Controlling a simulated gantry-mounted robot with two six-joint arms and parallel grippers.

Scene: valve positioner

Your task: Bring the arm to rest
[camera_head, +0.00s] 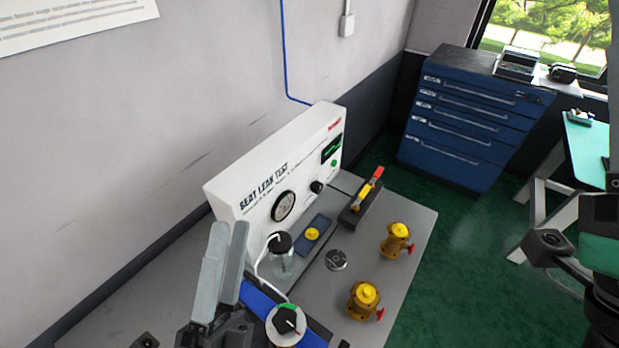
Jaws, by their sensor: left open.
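My left gripper (228,240) is at the lower left of the head view, its two grey fingers pointing up and slightly apart. It is open and nothing shows between the fingers. It stands in front of the left end of the white seat leak test panel (238,192). Dark parts of my right arm show at the right edge, over the floor and green-topped table. The right gripper's fingers do not show.
The grey bench (405,222) carries two brass valves with yellow tops (396,238) (364,298), a jar (282,262), a blue tray (318,224), a red-and-yellow handled fixture (360,205) and a dial (286,326). A blue drawer cabinet (465,125) stands behind.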

